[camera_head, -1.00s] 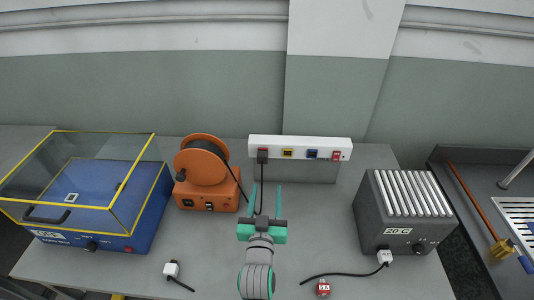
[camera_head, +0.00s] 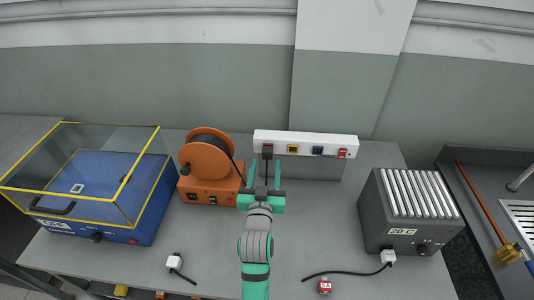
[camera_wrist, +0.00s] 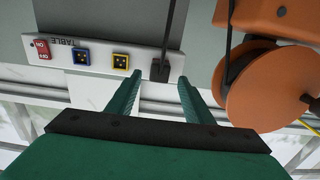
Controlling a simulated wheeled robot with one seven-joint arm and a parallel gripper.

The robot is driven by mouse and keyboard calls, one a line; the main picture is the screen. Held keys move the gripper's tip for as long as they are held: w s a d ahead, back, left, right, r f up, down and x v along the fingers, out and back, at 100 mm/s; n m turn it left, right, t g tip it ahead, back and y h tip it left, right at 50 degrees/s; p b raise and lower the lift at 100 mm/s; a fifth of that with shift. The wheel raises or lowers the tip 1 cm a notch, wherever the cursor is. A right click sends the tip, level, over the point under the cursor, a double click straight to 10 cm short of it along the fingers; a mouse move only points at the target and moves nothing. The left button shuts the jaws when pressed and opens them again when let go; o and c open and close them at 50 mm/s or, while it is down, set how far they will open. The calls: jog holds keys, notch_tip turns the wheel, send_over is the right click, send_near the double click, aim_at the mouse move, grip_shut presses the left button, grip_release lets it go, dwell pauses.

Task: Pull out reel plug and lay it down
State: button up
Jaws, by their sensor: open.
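The dark reel plug (camera_head: 267,152) sits in the leftmost socket of the white power strip (camera_head: 332,143) against the wall. In the wrist view the plug (camera_wrist: 160,72) shows at the strip's right end, with its dark cable rising from it. The cable runs towards the orange cable reel (camera_head: 206,160), which stands left of my gripper and also shows in the wrist view (camera_wrist: 270,88). My gripper (camera_head: 265,172) is open and empty in front of the plug. In the wrist view its green fingertips (camera_wrist: 160,80) point towards the plug from either side; whether they touch it I cannot tell.
A blue machine with a yellow-framed clear lid (camera_head: 100,222) stands at the left. A grey 20 C heater (camera_head: 400,240) stands at the right. The table's front middle is mostly clear.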

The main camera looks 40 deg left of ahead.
aim_at(267, 157)
jog(key=shift+x, duration=2.9)
jog(key=shift+c, duration=0.4)
grip_shut()
jog(key=shift+d, duration=0.1)
jog(key=shift+s, duration=0.1)
jog(key=shift+v, duration=2.9)
